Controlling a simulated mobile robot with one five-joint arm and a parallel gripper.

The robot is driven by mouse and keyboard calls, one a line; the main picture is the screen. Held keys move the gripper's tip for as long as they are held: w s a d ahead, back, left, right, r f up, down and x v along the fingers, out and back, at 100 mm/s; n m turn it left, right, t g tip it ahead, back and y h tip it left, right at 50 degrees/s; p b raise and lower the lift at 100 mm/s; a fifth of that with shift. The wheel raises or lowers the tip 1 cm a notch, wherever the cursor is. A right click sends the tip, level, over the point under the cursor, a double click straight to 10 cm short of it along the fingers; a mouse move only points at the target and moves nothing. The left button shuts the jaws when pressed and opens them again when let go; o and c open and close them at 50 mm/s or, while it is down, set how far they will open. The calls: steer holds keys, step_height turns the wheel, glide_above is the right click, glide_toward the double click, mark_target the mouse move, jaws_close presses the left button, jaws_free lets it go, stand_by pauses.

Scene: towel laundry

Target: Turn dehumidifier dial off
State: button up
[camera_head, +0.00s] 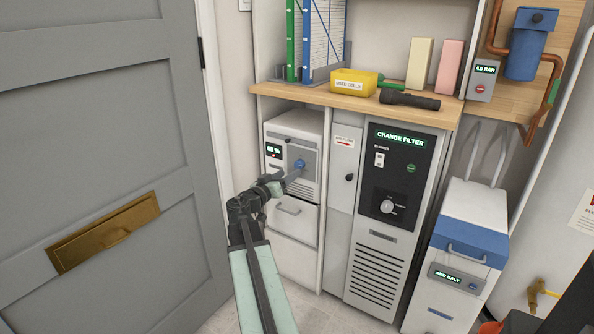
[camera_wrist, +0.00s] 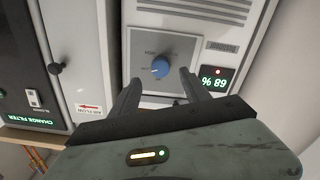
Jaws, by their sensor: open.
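The dehumidifier (camera_head: 283,128) is a white unit under the wooden shelf, with a lit green percentage display (camera_head: 273,151) and a small red light. Its blue dial (camera_head: 299,164) sits on a grey panel. In the wrist view the blue dial (camera_wrist: 160,68) is clear and the display (camera_wrist: 217,79) reads 68 %, upside down. My gripper (camera_head: 290,178) is close in front of the panel. In the wrist view my gripper (camera_wrist: 158,90) is open, its two fingers on either side below the dial. I cannot tell whether they touch it.
A furnace-like unit with a "CHANGE FILTER" display (camera_head: 400,138) and its own dial stands to the right. A salt unit (camera_head: 460,240) is farther right. A grey door (camera_head: 100,120) is close on the left. The shelf (camera_head: 300,95) overhangs the dehumidifier.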

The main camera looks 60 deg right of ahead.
mark_target(298, 166)
steer(key=d, duration=0.6)
steer(key=shift+c, duration=0.3)
